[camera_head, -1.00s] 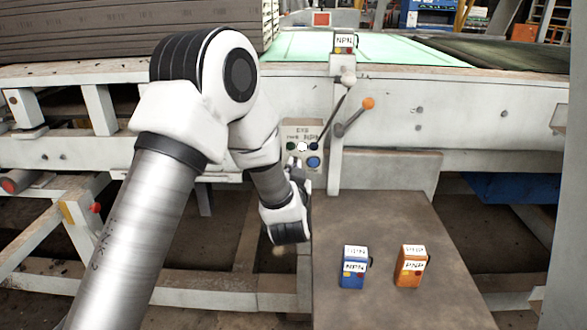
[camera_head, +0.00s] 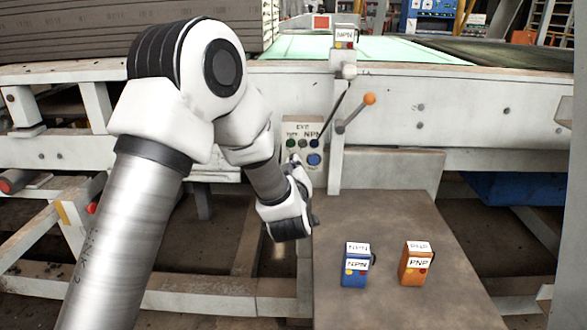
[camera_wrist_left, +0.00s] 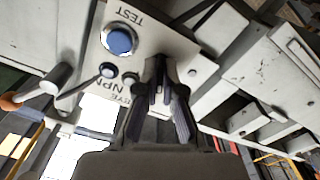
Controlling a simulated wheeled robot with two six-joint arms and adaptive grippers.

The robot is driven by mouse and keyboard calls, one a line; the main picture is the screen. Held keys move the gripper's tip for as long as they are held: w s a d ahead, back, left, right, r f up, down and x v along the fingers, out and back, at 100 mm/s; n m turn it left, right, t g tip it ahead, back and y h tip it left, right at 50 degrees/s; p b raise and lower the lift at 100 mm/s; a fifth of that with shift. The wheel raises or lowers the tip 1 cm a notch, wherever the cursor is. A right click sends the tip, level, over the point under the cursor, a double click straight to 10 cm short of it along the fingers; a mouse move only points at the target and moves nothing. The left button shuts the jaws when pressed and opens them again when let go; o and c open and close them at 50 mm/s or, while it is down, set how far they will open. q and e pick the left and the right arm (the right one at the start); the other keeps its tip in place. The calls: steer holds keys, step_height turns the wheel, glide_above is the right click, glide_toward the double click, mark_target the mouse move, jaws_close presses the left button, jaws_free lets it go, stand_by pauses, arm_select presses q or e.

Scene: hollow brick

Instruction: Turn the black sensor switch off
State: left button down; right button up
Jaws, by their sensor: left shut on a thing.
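The grey control panel (camera_head: 302,128) with "EYE TYPE NPN" lettering is on the front of the machine. It carries small dark round lamps and a blue button (camera_head: 314,159), marked TEST in the left wrist view (camera_wrist_left: 119,40). My left gripper (camera_head: 294,160) is at the panel's lower left. In the left wrist view its dark fingers (camera_wrist_left: 160,78) are shut on the sensor switch, beside the blue button. The fingers hide nearly all of the switch, so its position cannot be read. My right gripper is in neither view.
A blue NPN sensor (camera_head: 355,265) and an orange PNP sensor (camera_head: 415,264) stand on the brown table (camera_head: 400,220) below. Another NPN sensor (camera_head: 344,38) is mounted above the panel. An orange-knobbed lever (camera_head: 355,113) sticks out right of the panel.

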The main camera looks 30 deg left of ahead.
arm_select(q)
steer(key=shift+n, duration=0.3)
steer(key=c, duration=1.3)
jaws_free()
steer(key=v, duration=1.2)
steer(key=shift+s+a, duration=0.1)
